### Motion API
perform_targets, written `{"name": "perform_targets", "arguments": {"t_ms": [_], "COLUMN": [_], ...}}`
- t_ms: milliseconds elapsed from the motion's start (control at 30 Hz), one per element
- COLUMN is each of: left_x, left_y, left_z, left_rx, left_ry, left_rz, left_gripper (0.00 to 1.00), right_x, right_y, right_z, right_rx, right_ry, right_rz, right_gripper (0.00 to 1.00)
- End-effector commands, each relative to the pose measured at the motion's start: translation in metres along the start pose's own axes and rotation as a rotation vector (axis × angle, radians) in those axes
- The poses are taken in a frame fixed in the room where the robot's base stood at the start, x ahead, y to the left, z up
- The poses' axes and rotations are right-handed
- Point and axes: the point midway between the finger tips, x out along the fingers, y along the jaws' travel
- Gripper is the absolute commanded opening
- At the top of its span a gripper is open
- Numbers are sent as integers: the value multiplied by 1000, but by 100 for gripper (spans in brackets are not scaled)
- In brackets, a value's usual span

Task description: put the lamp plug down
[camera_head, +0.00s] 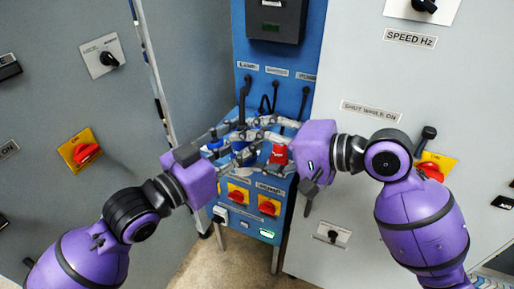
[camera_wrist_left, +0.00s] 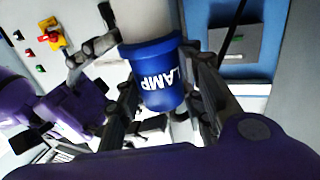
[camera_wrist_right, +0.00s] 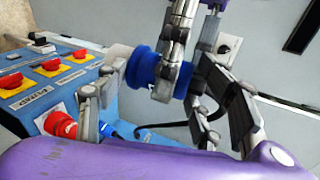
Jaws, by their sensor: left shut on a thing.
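The lamp plug (camera_wrist_left: 158,82) is blue, with the word LAMP on its side and a pale end. It sits between the fingers of my left gripper (camera_wrist_left: 160,95), which is shut on it. In the head view the plug (camera_head: 239,145) is partly hidden by fingers, in front of the blue panel. In the right wrist view the plug (camera_wrist_right: 146,68) shows between the spread fingers of my right gripper (camera_wrist_right: 165,105). The right gripper is open; I cannot tell whether its fingers touch the plug.
A red plug (camera_head: 279,154) is close to the right gripper. The blue panel (camera_head: 279,83) has labels and cables above, and red switches on yellow plates (camera_head: 268,206) below. Grey cabinets (camera_head: 355,70) stand on both sides. Both grippers are crowded together.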

Motion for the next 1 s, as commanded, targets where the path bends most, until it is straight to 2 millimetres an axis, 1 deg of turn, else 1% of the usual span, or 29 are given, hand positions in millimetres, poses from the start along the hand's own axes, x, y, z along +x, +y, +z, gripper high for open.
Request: {"name": "perform_targets", "arguments": {"t_ms": [33, 100, 133, 167, 200, 233, 300, 567, 667, 767, 1000], "left_x": [0, 0, 0, 0, 0, 0, 0, 0, -5, -17, -58], "left_y": [0, 0, 0, 0, 0, 0, 0, 0, 0, 0, 0], "left_z": [-4, -4, -4, -4, -4, -4, -4, -3, -2, -1, -1], "left_rx": [3, 4, 4, 4, 4, 4, 4, 3, 3, 5, 4], "left_ry": [9, 10, 10, 10, 10, 10, 9, 6, 3, 3, 2], "left_rz": [1, 1, 1, 1, 1, 1, 1, 0, -1, -1, -1], "left_gripper": [0, 0, 37, 41, 46, 50, 57, 57, 57, 57, 57], "right_x": [0, 0, 0, 0, 0, 0, 0, 0, 0, 0, 0], "right_y": [2, 2, 2, 2, 2, 2, 1, 1, 1, 0, 0], "right_z": [0, 0, 0, 0, 0, 0, 0, 0, 0, 0, 0], "right_rx": [2, 2, 2, 2, 2, 2, 2, 1, 1, 1, 1], "right_ry": [-2, -2, -2, -2, -2, -2, -2, -1, -1, -1, -1], "right_rz": [5, 6, 4, 4, 4, 4, 4, 2, 2, 2, 2], "right_gripper": [38, 29, 27, 27, 21, 20, 8, 7, 7, 7, 7]}}
